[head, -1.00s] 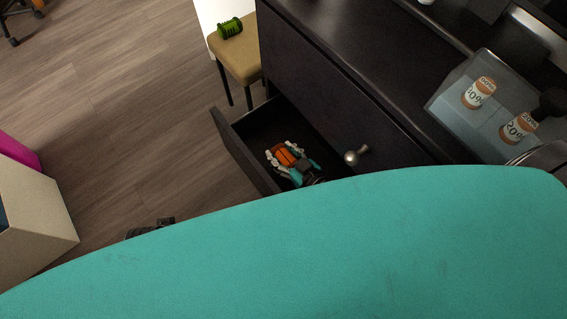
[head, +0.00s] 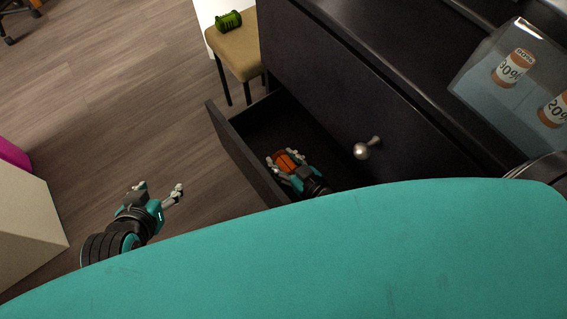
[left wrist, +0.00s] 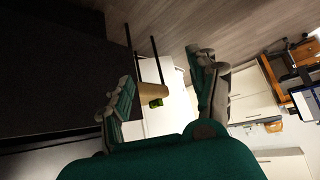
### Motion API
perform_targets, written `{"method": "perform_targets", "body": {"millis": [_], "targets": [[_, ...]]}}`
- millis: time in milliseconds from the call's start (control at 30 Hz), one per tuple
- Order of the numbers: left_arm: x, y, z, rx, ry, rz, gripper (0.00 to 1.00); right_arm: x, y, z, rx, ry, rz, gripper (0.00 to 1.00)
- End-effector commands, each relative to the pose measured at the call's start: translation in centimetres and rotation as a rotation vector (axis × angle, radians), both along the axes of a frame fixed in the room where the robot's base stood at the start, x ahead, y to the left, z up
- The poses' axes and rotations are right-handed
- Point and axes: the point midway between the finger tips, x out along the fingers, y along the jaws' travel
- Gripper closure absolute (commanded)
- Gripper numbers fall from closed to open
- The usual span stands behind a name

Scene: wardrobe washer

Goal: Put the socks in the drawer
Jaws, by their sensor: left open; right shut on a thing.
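An orange bundle (head: 289,160), which looks like rolled socks, is inside the open drawer (head: 232,143) of the dark dresser. My right gripper (head: 284,157) is down in the drawer with its fingers shut around this bundle. I cannot tell whether the bundle touches the drawer floor. A green rolled bundle (head: 229,21), likely socks, lies on the tan stool (head: 238,58); it also shows in the left wrist view (left wrist: 156,102). My left gripper (head: 159,188) is open and empty above the floor, left of the drawer.
A closed drawer with a round metal knob (head: 362,150) is above the open one. A clear box with orange-and-white labelled items (head: 513,68) stands on the dresser top (head: 400,50). A pale box (head: 25,215) is at the left. The floor between is clear.

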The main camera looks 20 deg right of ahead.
Motion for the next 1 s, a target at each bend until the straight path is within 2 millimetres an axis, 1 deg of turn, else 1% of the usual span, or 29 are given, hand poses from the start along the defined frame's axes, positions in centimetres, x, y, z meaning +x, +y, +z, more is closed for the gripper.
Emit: {"method": "perform_targets", "body": {"millis": [33,100,233,400,767,800,967,1000], "targets": [[1.0,-0.4,0.3,-0.013,-0.058,-0.004,0.4,0.0,0.0,-0.5,-0.001,0.0,0.0,0.87],[2.2,-0.8,1.3,-0.03,-0.136,-0.01,0.4,0.0,0.0,-0.8,-0.001,0.0,0.0,0.87],[3.7,-1.4,2.8,-0.053,-0.238,-0.018,0.4,0.0,0.0,-1.0,-0.001,0.0,0.0,0.87],[4.2,-1.7,3.6,-0.064,-0.282,-0.021,0.4,0.0,0.0,-1.1,-0.001,0.0,0.0,0.87],[4.4,-1.7,3.8,-0.066,-0.295,-0.021,0.4,0.0,0.0,-1.3,0.0,-0.001,0.0,0.87],[4.5,-1.8,3.9,-0.068,-0.301,-0.022,0.4,0.0,0.0,-1.3,0.0,-0.001,0.0,0.54],[4.4,-1.8,3.9,-0.068,-0.299,-0.022,0.4,0.0,0.0,-1.3,0.0,-0.001,0.0,0.33],[4.4,-1.8,3.9,-0.068,-0.299,-0.022,0.4,0.0,0.0,-1.3,0.0,0.0,0.0,0.32]]}}
